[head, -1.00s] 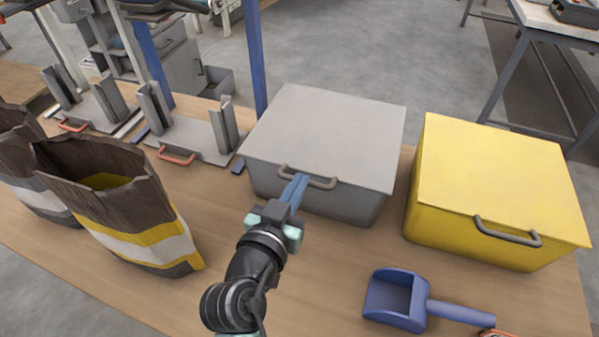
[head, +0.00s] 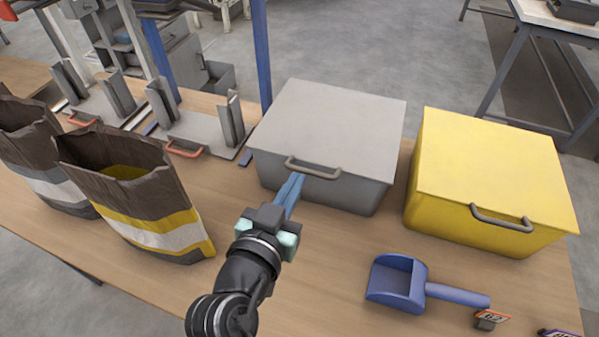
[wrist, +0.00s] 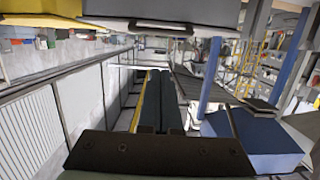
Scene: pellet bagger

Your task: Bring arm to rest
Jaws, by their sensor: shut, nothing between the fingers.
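My gripper (head: 291,190) is shut and empty, its blue fingers together. In the head view it is over the table in front of the grey lidded box (head: 328,127), with its fingertips just below the box's handle in the picture. I cannot tell whether they touch the box. My arm reaches up from the bottom of the head view. In the wrist view the dark closed fingers (wrist: 162,100) point out into the room.
A yellow lidded box (head: 490,175) stands to the right. A blue scoop (head: 398,285) lies in front. Two open bags stand at left, the nearer (head: 150,215) holding yellow pellets. Metal holders with red handles (head: 190,130) stand behind.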

